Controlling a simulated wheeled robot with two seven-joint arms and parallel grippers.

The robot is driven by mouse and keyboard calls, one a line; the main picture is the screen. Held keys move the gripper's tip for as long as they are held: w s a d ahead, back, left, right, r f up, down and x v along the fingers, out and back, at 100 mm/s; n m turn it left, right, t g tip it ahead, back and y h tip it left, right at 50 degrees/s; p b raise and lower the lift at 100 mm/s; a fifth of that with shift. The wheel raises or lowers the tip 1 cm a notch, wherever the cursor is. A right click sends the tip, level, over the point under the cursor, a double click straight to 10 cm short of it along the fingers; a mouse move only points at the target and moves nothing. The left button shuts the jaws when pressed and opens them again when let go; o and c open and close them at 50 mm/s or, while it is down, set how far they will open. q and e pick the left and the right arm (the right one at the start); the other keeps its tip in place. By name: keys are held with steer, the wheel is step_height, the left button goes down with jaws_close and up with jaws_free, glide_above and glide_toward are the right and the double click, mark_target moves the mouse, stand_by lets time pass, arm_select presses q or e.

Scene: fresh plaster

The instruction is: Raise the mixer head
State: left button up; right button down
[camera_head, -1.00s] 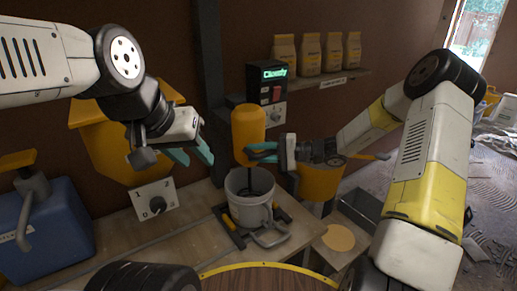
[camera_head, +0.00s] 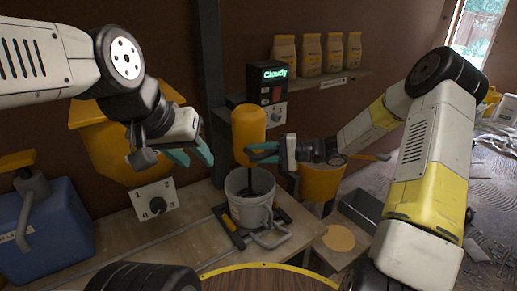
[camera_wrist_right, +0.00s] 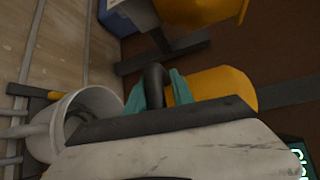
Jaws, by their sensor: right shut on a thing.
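The mixer head (camera_head: 248,133) is a yellow-orange rounded body above a light grey bucket (camera_head: 249,213). A dark shaft (camera_head: 249,182) runs down from it into the bucket, whose contents are mostly hidden. My right gripper (camera_head: 261,152) is at the right side of the head. In the right wrist view its teal fingers (camera_wrist_right: 163,95) are closed around a dark handle (camera_wrist_right: 154,78) in front of the yellow head (camera_wrist_right: 222,84); the bucket (camera_wrist_right: 92,112) is at the left. My left gripper (camera_head: 190,156) is open and empty, left of the head.
A control box (camera_head: 268,84) with a lit display reading "Cloudy" is behind the head. A dial plate (camera_head: 153,202), yellow hopper (camera_head: 118,150) and blue container (camera_head: 42,232) are at left. A clamp frame (camera_head: 224,224) surrounds the bucket base.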

step_height(320, 180, up, 18)
steer(key=shift+r, duration=0.2)
steer(key=c, duration=1.3)
jaws_free()
steer(key=v, duration=0.8)
